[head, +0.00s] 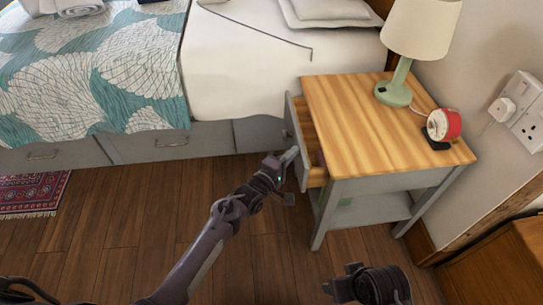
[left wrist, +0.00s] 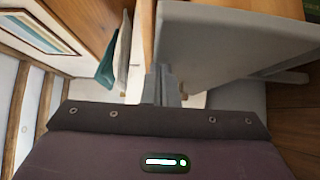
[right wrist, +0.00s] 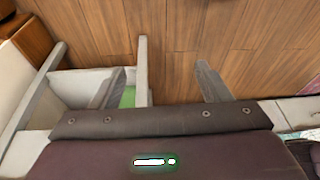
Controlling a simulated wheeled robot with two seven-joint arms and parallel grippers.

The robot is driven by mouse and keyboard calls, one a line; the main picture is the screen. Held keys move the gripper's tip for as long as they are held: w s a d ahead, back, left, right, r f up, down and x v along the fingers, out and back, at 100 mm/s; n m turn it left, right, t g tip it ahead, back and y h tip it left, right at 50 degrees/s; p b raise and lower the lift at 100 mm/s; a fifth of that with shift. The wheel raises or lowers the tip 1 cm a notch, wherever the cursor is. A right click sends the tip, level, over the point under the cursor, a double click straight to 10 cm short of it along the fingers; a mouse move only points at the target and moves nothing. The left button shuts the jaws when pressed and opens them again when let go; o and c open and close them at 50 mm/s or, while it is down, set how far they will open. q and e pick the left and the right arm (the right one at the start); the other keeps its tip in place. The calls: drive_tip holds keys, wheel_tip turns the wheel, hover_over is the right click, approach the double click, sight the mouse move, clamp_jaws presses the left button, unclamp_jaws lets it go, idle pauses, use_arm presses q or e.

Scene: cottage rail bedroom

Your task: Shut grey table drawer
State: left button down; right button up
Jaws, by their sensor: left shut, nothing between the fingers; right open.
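The grey bedside table (head: 400,183) has a wooden top and stands right of the bed. Its drawer (head: 298,128) is pulled part way out on the table's left side, with a gap showing behind the grey front. My left gripper (head: 288,160) is shut and empty, its tips close to the near end of the drawer front. In the left wrist view its fingers (left wrist: 168,86) are together beside a large grey panel; I cannot tell whether they touch it. My right gripper (head: 345,284) is low in front of the table; in the right wrist view its fingers (right wrist: 163,82) are apart and empty.
A green lamp (head: 396,90) and a red alarm clock (head: 443,125) stand on the tabletop. The bed (head: 240,75), with grey drawers below, is behind. A wooden cabinet (head: 500,260) is at the right. The wooden floor (head: 120,230) at left is mostly clear.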

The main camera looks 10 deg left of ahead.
sight(301, 157)
use_arm(q)
drive_tip(key=shift+w+d, duration=0.3)
drive_tip(key=shift+d, duration=0.7)
drive_tip(key=shift+w+d, duration=0.25)
drive_tip(key=shift+d, duration=0.75)
drive_tip(key=shift+a, duration=0.1)
